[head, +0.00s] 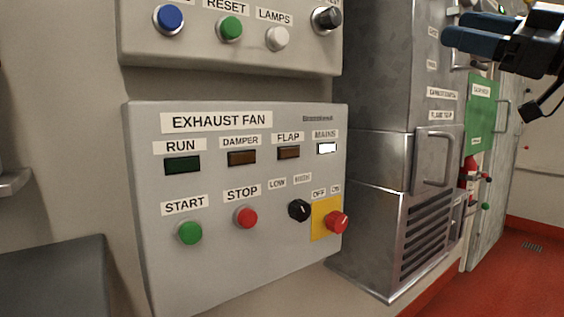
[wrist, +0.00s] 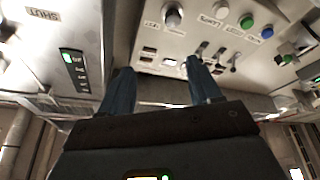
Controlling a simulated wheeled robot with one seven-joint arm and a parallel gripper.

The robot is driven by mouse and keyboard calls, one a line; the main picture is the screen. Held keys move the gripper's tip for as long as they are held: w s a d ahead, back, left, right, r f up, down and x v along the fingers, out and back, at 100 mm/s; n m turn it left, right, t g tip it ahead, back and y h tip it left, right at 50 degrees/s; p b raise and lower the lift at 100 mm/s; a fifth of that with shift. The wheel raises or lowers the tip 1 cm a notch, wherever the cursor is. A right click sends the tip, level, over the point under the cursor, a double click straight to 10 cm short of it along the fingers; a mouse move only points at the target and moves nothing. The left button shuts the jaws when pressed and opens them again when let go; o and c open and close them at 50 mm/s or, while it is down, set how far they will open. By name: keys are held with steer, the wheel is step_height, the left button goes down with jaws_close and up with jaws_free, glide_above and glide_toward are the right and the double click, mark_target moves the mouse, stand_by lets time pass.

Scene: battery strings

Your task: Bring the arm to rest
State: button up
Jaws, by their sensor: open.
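My gripper (head: 462,22) is at the top right of the head view, in front of the grey metal cabinet. Its two blue fingers point left. In the wrist view my gripper (wrist: 158,66) shows its fingers well apart, with nothing held between them. Beyond the fingers in that view is a panel (wrist: 175,45) with switches, a knob and coloured buttons. I cannot tell how far the fingertips are from it. Most of my arm is out of the head view.
The exhaust fan panel (head: 270,250) fills the middle of the head view, with another button panel (head: 190,60) above it. A metal cabinet (head: 380,75) with a handle (head: 435,160) and vent stands to its right. Open red floor (head: 500,270) lies at the lower right.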

step_height(320, 180, down, 29)
steer(key=m+t+h, duration=0.5)
steer(key=m+h, duration=0.4)
steer(key=m, duration=0.4)
steer(key=s+a+f+m+g+h, duration=0.1)
steer(key=s+a+f+m+h, duration=0.15)
steer(key=s+f, duration=0.65)
steer(key=s+a+f+m+g+h, duration=0.15)
steer(key=s+f+h, duration=0.35)
steer(key=f, duration=0.6)
steer(key=s+a+f+m+g, duration=0.1)
steer(key=s+f, duration=0.2)
steer(key=s, duration=0.5)
steer(key=s+f+g, duration=0.1)
steer(key=s+f, duration=0.2)
steer(key=s, duration=0.6)
steer(key=s+a+r+n, duration=0.1)
steer(key=s+r+n, duration=0.15)
steer(key=s, duration=1.35)
step_height(320, 180, up, 23)
steer(key=p, duration=2.2)
steer(key=shift+w+g+y, duration=0.3)
steer(key=shift+g+y, duration=0.05)
steer(key=shift+g, duration=0.1)
